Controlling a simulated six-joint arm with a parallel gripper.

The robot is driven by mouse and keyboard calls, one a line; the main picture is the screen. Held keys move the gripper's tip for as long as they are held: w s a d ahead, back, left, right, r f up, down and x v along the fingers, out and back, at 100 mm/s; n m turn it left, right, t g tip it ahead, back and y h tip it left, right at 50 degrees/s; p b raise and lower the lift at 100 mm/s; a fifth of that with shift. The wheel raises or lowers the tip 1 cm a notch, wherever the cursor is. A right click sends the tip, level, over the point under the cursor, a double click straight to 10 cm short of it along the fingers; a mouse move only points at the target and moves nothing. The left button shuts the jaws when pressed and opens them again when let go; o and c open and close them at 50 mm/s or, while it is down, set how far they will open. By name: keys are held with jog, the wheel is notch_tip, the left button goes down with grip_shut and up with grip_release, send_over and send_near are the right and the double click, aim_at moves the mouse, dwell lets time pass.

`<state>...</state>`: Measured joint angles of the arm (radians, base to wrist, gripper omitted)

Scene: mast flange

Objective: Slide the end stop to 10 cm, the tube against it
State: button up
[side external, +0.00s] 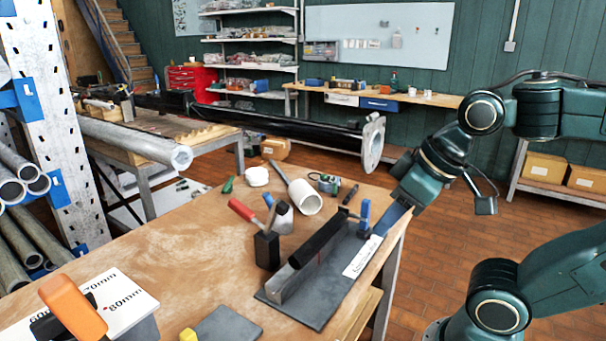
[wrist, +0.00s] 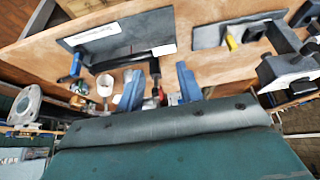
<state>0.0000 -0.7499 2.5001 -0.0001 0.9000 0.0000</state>
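A dark grey jig plate (side external: 318,300) lies near the table's right edge, with a long black bar or tube (side external: 318,242) along its raised fence. An upright blue piece, apparently the end stop (side external: 365,216), stands at the far end; it also shows in the wrist view (wrist: 77,64). A white scale strip (side external: 362,257) lies on the plate by it. I cannot tell whether bar and stop touch. My gripper (side external: 386,226) is beside the plate's far right end. In the wrist view its two blue fingers (wrist: 158,88) are apart, with nothing visibly held between them.
A black block (side external: 267,250) with a red-handled tool stands left of the fence. A white cup-like tube (side external: 306,198) and small tools lie behind. A grey mat (side external: 228,326) and a marked white board (side external: 110,300) are in front. The table's left middle is clear.

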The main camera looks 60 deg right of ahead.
jog(key=shift+o, duration=0.8)
jog(key=m+g, duration=0.6)
jog(key=m, duration=1.2)
send_over(366, 200)
notch_tip(366, 200, down, 4)
jog(key=shift+r, duration=0.15)
notch_tip(366, 200, down, 14)
jog(key=shift+r, duration=0.1)
